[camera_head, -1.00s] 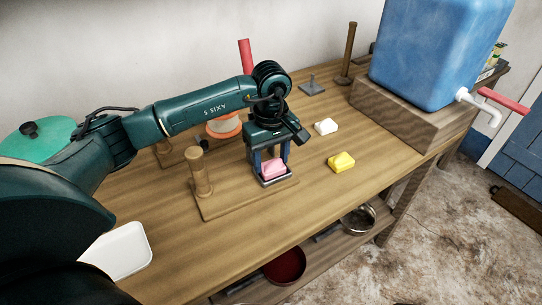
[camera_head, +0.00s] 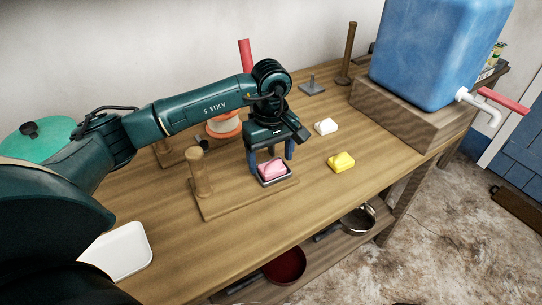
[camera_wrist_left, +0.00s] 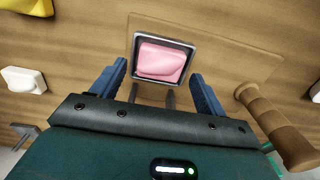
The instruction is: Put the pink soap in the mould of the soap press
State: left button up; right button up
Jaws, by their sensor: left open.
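The pink soap (camera_head: 272,169) lies inside the dark square mould (camera_head: 275,182) on the wooden base of the soap press (camera_head: 226,199). In the left wrist view the pink soap (camera_wrist_left: 161,60) sits within the rim of the mould (camera_wrist_left: 138,74), slightly tilted in the frame. My left gripper (camera_head: 271,156) is open just above the mould, with its blue fingers apart on either side and not touching the soap. It also shows in the left wrist view (camera_wrist_left: 160,85). My right gripper is not in view.
A yellow soap (camera_head: 341,162) and a white soap (camera_head: 326,126) lie to the right of the press. A wooden post (camera_head: 200,173) stands on the press base to the left. A white tray (camera_head: 118,252) is at the front left. A blue water tank (camera_head: 432,55) stands at the back right.

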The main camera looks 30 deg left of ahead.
aim_at(271, 166)
pick_arm(q)
notch_tip(271, 166, up, 12)
jog(key=shift+f, duration=0.15)
jog(key=shift+s+f, duration=0.1)
dwell(0.6)
